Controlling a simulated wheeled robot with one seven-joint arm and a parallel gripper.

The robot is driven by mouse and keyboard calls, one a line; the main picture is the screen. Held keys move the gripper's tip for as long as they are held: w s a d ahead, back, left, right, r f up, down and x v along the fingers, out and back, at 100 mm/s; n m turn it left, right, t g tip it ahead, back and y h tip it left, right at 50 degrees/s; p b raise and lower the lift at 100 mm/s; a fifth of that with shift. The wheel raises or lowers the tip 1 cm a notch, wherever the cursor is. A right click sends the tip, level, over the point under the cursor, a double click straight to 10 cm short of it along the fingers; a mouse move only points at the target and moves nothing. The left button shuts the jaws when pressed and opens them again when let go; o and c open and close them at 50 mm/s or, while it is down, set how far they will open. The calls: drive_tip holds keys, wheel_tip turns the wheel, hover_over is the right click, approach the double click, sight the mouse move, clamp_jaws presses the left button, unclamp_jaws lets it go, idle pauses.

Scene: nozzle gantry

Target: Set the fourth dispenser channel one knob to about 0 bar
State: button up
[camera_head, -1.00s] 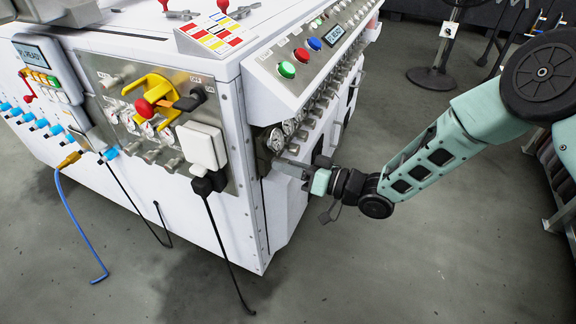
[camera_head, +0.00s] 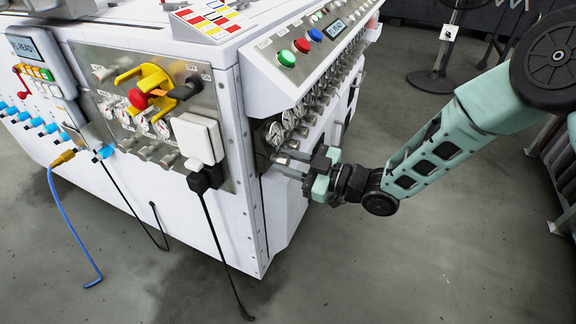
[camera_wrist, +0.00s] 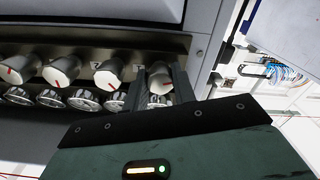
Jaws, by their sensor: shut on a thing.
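The held knob (camera_wrist: 160,82) is a pale round knob at the right end of a knob row in the wrist view. My gripper (camera_wrist: 160,84) has one finger on each side of it and is shut on it. Its pointer mark is hard to make out between the fingers. A small gauge (camera_wrist: 157,101) sits beside it, partly hidden by my gripper. In the head view, my gripper (camera_head: 287,165) reaches the near end of the cabinet's side row, under the gauges (camera_head: 276,134). The held knob is too small to read there.
Neighbouring knobs (camera_wrist: 108,75) with red pointer marks stand close beside the held one. The white cabinet (camera_head: 255,215) has a sloped button panel (camera_head: 305,50) overhanging the row. A black cable (camera_head: 222,250) hangs at the cabinet's front.

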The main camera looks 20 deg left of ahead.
drive_tip(key=n+b, duration=0.2)
drive_tip(key=n, duration=0.3)
drive_tip(key=shift+f, duration=0.15)
drive_tip(key=shift+b, duration=0.3)
idle(0.3)
drive_tip(key=o, duration=1)
drive_tip(key=d+p, duration=0.1)
drive_tip(key=d, duration=0.4)
drive_tip(key=s+d+p, duration=0.1)
drive_tip(key=d, duration=0.5)
drive_tip(key=d+p, duration=0.1)
drive_tip(key=d, duration=0.5)
drive_tip(key=shift+s+d, duration=0.15)
drive_tip(key=shift+d, duration=0.1)
